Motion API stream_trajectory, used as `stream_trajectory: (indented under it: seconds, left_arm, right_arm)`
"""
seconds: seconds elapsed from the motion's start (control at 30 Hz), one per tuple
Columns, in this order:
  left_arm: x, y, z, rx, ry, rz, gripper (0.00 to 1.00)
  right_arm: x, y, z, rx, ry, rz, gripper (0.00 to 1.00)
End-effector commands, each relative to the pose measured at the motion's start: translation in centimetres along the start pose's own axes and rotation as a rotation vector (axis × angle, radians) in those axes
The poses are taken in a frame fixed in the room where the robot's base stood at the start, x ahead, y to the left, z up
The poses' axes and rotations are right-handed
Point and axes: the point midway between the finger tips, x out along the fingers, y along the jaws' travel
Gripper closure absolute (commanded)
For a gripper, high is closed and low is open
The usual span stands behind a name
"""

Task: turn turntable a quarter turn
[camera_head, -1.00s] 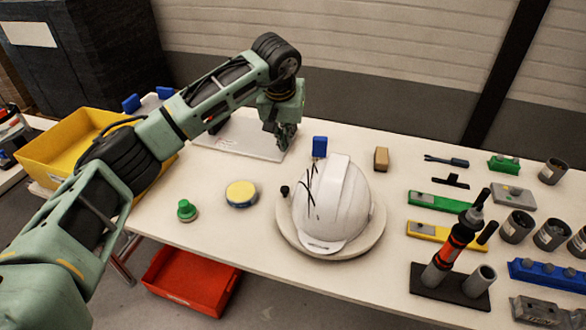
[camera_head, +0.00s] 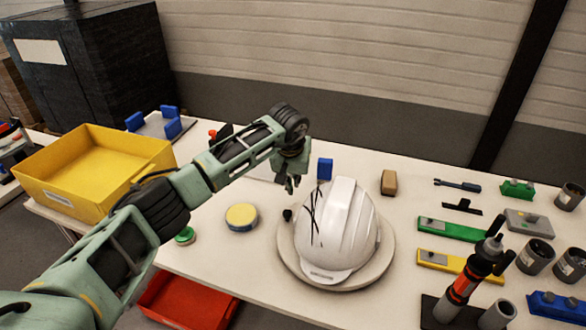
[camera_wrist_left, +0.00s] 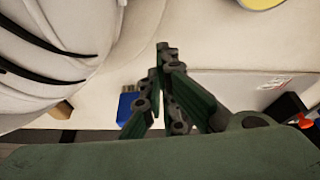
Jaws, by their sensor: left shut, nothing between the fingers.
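The turntable (camera_head: 386,262) is a round pale disc on the table. A white helmet shell (camera_head: 350,225) with black curved marks sits on it. A small black peg (camera_head: 287,215) stands at the disc's left edge. My left gripper (camera_head: 291,188) is shut and empty, just behind the peg in the picture and above the table; I see no contact. In the left wrist view the gripper (camera_wrist_left: 163,52) points toward the pale table, with the helmet shell (camera_wrist_left: 45,55) at the left. The peg does not show there. My right gripper is in neither view.
A blue block (camera_head: 324,169) and a tan block (camera_head: 388,183) stand behind the helmet. Tools and cylinders crowd the right, including a black-and-red tool (camera_head: 465,283). A yellow bin (camera_head: 95,205) is far left.

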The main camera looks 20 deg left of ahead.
Motion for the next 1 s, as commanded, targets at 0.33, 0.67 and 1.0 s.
stream_trajectory:
  seconds: [0.33,0.67,1.0]
  left_arm:
    - [0.4,0.0,2.7,0.002,-0.002,0.0,1.0]
    - [0.2,0.0,4.0,0.001,0.0,-0.001,1.0]
    - [0.3,0.0,4.0,-0.001,0.0,-0.001,1.0]
  right_arm:
    - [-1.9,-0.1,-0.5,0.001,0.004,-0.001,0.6]
    - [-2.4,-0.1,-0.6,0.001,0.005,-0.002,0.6]
    - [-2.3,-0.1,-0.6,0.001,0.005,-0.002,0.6]
